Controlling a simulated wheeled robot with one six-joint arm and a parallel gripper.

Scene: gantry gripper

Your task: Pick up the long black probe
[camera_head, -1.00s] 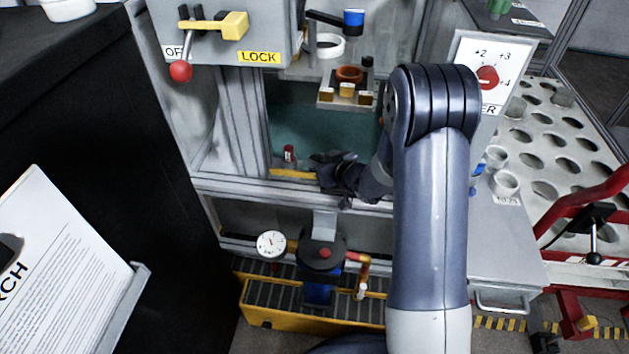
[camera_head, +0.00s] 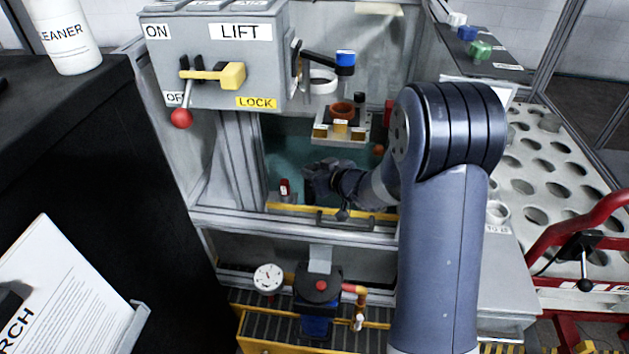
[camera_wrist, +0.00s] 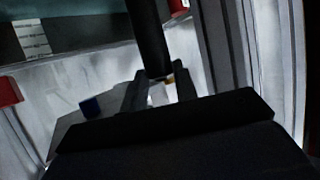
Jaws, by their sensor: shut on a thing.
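The long black probe (camera_wrist: 149,38) shows in the wrist view as a dark rod running from the top edge down between my gripper's fingers. In the head view my gripper (camera_head: 318,178) is inside the bay below the lift box, and I cannot make out the probe there against the dark gripper. The probe's far end is out of the wrist view.
A red cylinder (camera_head: 285,188) stands left of my gripper, by a yellow strip (camera_head: 290,209) on the bay's front edge. A small shelf (camera_head: 342,128) with an orange ring hangs above. The lift box (camera_head: 215,55) is at upper left. A perforated table (camera_head: 545,165) is at right.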

